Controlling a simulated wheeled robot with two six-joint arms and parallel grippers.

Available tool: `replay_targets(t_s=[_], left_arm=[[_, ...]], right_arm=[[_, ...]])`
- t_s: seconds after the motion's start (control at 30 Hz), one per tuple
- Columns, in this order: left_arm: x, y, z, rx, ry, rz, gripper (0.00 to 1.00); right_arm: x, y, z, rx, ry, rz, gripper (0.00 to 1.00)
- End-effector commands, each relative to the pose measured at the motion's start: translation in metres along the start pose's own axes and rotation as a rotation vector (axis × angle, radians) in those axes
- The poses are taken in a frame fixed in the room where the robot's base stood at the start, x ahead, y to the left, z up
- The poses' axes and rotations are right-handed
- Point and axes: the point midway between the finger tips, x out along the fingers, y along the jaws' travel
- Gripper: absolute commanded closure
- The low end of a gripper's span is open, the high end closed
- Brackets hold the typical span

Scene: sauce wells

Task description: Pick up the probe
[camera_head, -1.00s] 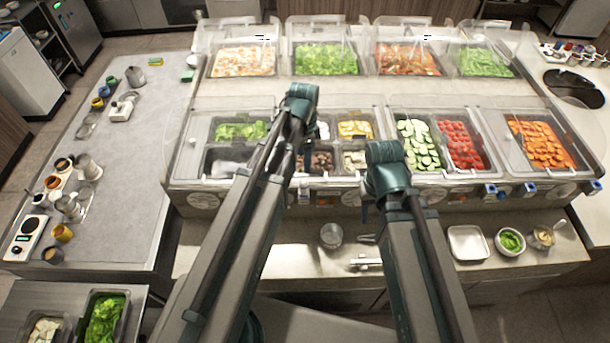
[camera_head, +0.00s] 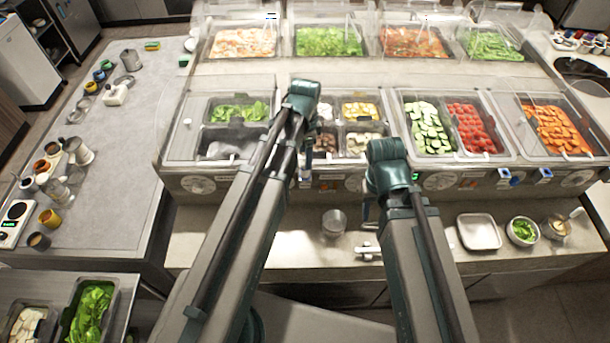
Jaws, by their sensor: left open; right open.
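A small pale object with a thin metallic part (camera_head: 367,252) lies on the front counter, just left of my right arm. It may be the probe, but it is too small to tell. My left and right arms reach forward from the bottom edge to teal joints at mid-picture. A small dark teal part shows at the left edge of my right arm, above the pale object. Nothing visible is held.
A metal cup (camera_head: 334,222) stands between my arms. A white tray (camera_head: 479,232), a bowl of greens (camera_head: 522,231) and a small container (camera_head: 555,228) stand to the right on the counter. Behind rises the food-well station (camera_head: 440,183). Cups and devices crowd the left counter (camera_head: 112,190).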

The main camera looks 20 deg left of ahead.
Motion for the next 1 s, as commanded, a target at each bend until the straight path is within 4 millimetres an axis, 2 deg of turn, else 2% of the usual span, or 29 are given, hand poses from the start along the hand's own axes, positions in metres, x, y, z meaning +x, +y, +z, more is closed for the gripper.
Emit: replay_targets(t_s=[0.27,0.7,0.97,1.0], left_arm=[[0.006,0.000,0.000,0.000,0.000,0.000,0.30],[0.053,-0.002,0.001,0.000,0.000,-0.001,0.30],[0.052,-0.002,0.000,0.000,0.000,-0.001,0.30],[0.052,-0.002,0.000,0.000,0.000,-0.001,0.34]], right_arm=[[0.006,-0.001,0.000,0.001,0.000,0.000,0.50],[0.053,-0.005,-0.003,-0.001,0.001,0.001,0.50],[0.052,-0.005,-0.003,-0.002,0.001,0.001,0.50],[0.052,-0.005,-0.003,-0.002,0.001,0.001,0.50]])
